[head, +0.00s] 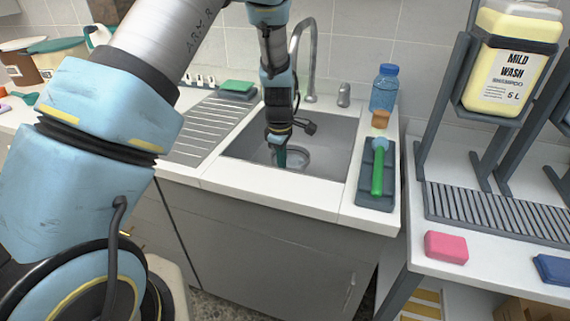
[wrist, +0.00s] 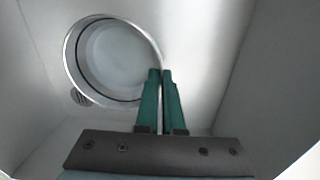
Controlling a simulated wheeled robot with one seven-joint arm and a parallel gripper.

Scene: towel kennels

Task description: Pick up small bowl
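The small bowl (wrist: 112,62) is a round, pale metallic bowl with a bright rim, seen from above in the wrist view. In the head view, the bowl (head: 297,158) is low in the sink basin, partly hidden by my gripper (head: 280,157). In the wrist view, my gripper's green fingers (wrist: 162,74) are nearly together at the bowl's right rim. The rim runs into the narrow gap between the fingertips, so they look shut on it. I cannot tell whether the bowl touches the sink floor.
Sink walls (head: 330,150) surround the gripper closely. A curved faucet (head: 311,60) stands behind. Right of the basin are a blue bottle (head: 384,88) and a green-handled brush (head: 377,168) on a dark tray (head: 374,197). A green sponge (head: 237,86) lies left.

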